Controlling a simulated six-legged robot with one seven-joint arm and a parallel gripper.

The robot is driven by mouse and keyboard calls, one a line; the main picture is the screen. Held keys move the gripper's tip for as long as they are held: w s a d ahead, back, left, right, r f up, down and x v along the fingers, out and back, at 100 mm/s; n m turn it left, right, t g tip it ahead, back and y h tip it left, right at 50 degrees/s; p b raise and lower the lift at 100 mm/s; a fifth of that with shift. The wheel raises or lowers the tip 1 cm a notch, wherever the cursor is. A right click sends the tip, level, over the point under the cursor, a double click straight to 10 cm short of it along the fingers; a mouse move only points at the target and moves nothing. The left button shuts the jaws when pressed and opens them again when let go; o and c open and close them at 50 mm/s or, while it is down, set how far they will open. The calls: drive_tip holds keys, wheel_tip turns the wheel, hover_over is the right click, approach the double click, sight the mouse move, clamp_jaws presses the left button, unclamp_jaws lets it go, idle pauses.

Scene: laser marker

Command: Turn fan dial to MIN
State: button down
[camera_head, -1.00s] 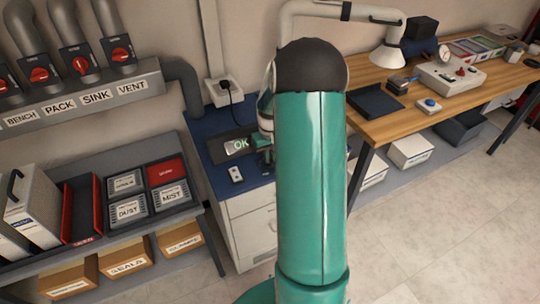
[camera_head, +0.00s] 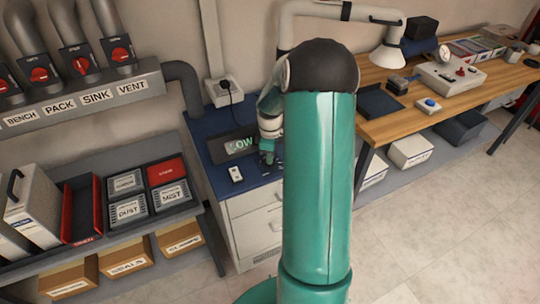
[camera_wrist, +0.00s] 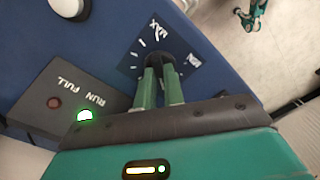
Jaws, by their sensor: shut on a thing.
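The fan dial (camera_wrist: 153,58) is a dark knob on a dark blue scale plate (camera_wrist: 184,45) in the wrist view. White tick marks run around it between MAX at the top and MIN at the right. My gripper (camera_wrist: 161,72) has its two green fingers shut on the knob, which they partly cover. I cannot make out the knob's pointer. In the head view my gripper (camera_head: 267,154) is low over the blue bench top, and my arm hides the dial. A display (camera_head: 238,146) beside it shows green letters, "OW" readable, the first partly cut off.
A panel marked RUN and FULL (camera_wrist: 70,90) has a lit green lamp (camera_wrist: 84,116) and an unlit dark red lamp (camera_wrist: 54,103). A white round knob or button (camera_wrist: 68,6) is at the top left. A small white switch box (camera_head: 235,173) lies on the blue bench (camera_head: 219,182).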

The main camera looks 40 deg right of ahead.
drive_tip(key=n, duration=0.4)
drive_tip(key=shift+n, duration=0.3)
drive_tip(key=n, duration=0.3)
drive_tip(key=shift+n, duration=0.3)
drive_tip(key=n, duration=0.4)
drive_tip(key=shift+n, duration=2.1)
drive_tip(key=c, duration=1.5)
unclamp_jaws()
